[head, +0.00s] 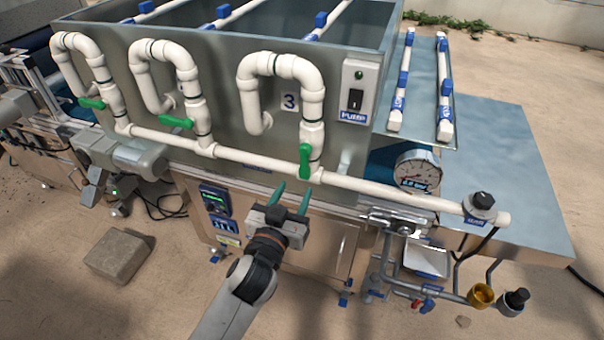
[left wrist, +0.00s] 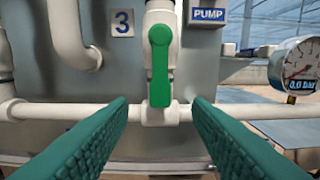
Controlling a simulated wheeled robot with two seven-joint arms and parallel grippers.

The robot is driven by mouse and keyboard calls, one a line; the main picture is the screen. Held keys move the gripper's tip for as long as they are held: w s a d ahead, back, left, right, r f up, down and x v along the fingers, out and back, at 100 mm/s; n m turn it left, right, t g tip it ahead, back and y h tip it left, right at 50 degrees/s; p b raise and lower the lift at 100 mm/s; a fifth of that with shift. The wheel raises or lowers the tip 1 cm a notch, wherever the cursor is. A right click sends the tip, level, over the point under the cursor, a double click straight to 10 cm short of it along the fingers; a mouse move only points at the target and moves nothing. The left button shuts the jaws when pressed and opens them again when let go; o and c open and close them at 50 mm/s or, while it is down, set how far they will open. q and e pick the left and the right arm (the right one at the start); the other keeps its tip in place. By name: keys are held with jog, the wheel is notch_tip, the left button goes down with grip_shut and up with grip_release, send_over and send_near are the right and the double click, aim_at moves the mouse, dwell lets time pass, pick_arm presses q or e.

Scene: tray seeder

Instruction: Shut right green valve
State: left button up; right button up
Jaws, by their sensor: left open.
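The right green valve (head: 305,160) sits on the vertical white pipe beside the number 3 label. Its handle points straight down, in line with that pipe. In the left wrist view the valve handle (left wrist: 160,66) hangs upright between my two green fingers, beyond their tips. My left gripper (head: 291,196) is open and empty, just below and in front of the valve, apart from it. The left gripper's fingers (left wrist: 160,112) frame the handle's lower end in the wrist view. My right gripper is not seen.
Two other green valves, the middle one (head: 176,122) and the left one (head: 92,103), have handles lying sideways. A horizontal white pipe (head: 245,158) runs below them. A gauge (head: 418,172) and a pump switch (head: 355,92) are to the right. A stone block (head: 120,256) lies on the ground.

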aim_at(303, 174)
pick_arm(q)
jog(key=x, duration=0.6)
jog(key=shift+w, duration=0.1)
jog(key=shift+c, duration=0.4)
grip_shut()
